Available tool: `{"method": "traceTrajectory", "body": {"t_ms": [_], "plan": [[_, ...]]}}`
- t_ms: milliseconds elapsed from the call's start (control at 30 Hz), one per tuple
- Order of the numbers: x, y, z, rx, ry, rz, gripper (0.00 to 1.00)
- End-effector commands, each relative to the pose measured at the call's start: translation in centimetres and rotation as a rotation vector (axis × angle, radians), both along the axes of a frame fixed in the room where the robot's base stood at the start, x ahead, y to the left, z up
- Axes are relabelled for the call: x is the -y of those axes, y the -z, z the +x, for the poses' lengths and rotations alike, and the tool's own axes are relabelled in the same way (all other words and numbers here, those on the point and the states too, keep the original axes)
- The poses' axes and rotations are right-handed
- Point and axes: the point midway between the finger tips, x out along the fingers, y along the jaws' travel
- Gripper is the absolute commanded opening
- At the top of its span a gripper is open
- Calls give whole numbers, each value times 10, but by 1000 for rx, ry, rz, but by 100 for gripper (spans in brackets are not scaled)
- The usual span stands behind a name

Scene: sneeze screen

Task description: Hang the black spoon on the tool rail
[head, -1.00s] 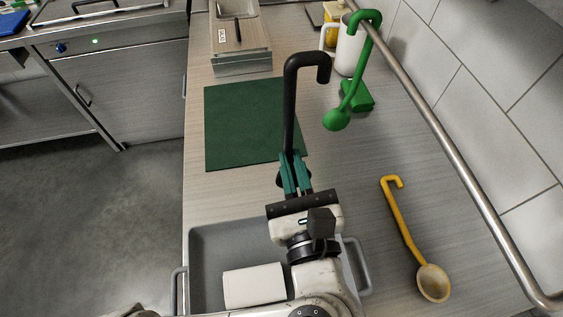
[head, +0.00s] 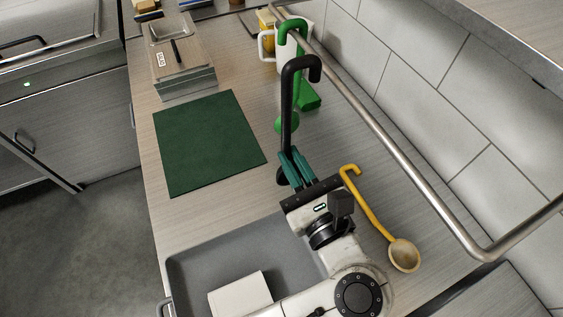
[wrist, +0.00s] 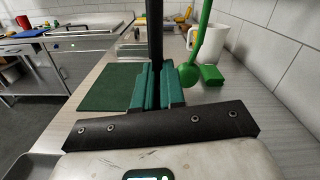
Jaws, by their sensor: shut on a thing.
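My gripper (head: 292,169) is shut on the black spoon (head: 287,110) and holds it upright above the counter, hook end up. The hook opens to the right in the head view. The spoon's lower end is mostly hidden behind my fingers. In the wrist view the black handle (wrist: 155,35) rises between the teal fingers. The metal tool rail (head: 390,148) runs along the tiled wall, to the right of the held spoon and apart from it. A green spoon (head: 293,32) hangs at the rail's far part, partly hidden behind the black spoon.
A yellow ladle (head: 372,215) lies on the counter right of my gripper. A green mat (head: 205,142) lies to the left. A grey tray (head: 200,258) holds a white block. A white mug (head: 268,45) and green block (head: 309,97) are at the back. A shelf edge overhangs upper right.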

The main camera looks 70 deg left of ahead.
Motion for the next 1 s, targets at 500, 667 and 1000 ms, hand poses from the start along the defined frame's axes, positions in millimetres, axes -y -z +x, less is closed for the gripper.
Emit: {"method": "traceTrajectory", "body": {"t_ms": [500,667,1000], "plan": [[-4,0,38,0,1,-1,0],[-5,0,50,0,2,0,0],[-5,20,52,0,-1,0,0]]}}
